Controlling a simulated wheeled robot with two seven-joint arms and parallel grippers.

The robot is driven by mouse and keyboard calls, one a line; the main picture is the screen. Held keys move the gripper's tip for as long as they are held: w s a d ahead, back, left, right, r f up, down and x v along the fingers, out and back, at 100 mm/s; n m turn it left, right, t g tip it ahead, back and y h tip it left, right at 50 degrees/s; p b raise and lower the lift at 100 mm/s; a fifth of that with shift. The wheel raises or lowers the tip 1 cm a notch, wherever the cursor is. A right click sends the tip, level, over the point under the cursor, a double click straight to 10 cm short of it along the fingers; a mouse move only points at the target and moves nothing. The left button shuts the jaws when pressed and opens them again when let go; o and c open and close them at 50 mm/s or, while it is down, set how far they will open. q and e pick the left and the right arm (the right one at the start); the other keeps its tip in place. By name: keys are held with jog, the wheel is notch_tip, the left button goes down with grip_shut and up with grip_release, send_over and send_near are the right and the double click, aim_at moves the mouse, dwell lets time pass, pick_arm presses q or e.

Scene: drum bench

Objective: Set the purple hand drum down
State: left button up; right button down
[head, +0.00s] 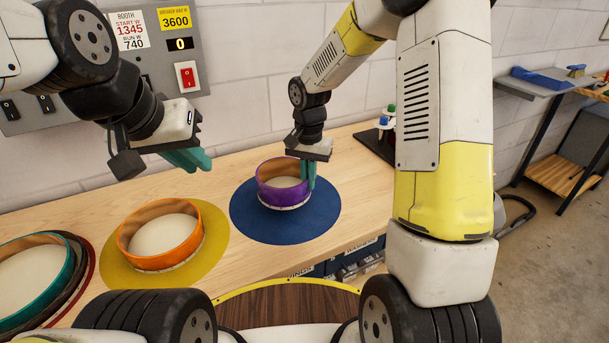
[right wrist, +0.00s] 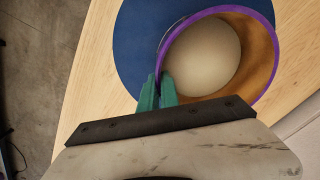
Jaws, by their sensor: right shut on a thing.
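The purple hand drum (head: 268,192) is over the blue round mat (head: 315,222) in the head view, roughly level, with its pale skin inside an orange-brown inner wall. My right gripper (head: 308,174) is shut on the drum's right wall, its teal fingers pointing down. In the right wrist view, the fingers (right wrist: 158,92) pinch the rim of the drum (right wrist: 204,56), with the blue mat (right wrist: 137,45) below. I cannot tell whether the drum's underside touches the mat. My left gripper (head: 188,160) hangs empty above the bench to the left; the gap between its fingers is unclear.
An orange drum (head: 127,252) sits on a yellow mat (head: 218,240) left of the blue mat. A teal drum (head: 58,278) is at the far left. A dark stand with colored-topped items (head: 384,120) is at the back right. Bare wood lies right of the blue mat.

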jog(key=shift+w+f, duration=0.15)
jog(key=shift+f, duration=1.6)
jog(key=shift+f, duration=0.1)
jog(key=c, duration=1.6)
grip_release()
notch_tip(320, 180, up, 12)
jog(key=shift+f, duration=0.15)
jog(key=s+d+r+n+t+y, duration=0.1)
jog(key=s+d+r+n+t, duration=0.1)
jog(key=s+r, duration=0.4)
jog(key=s+d+r+n+t+y, duration=0.1)
jog(key=s+d+r+n+t, duration=0.2)
jog(key=s+r, duration=0.4)
jog(key=s+d+t, duration=0.1)
jog(key=s+d, duration=0.1)
jog(key=s, duration=0.6)
jog(key=shift+s+d, duration=0.25)
jog(key=shift+d, duration=0.05)
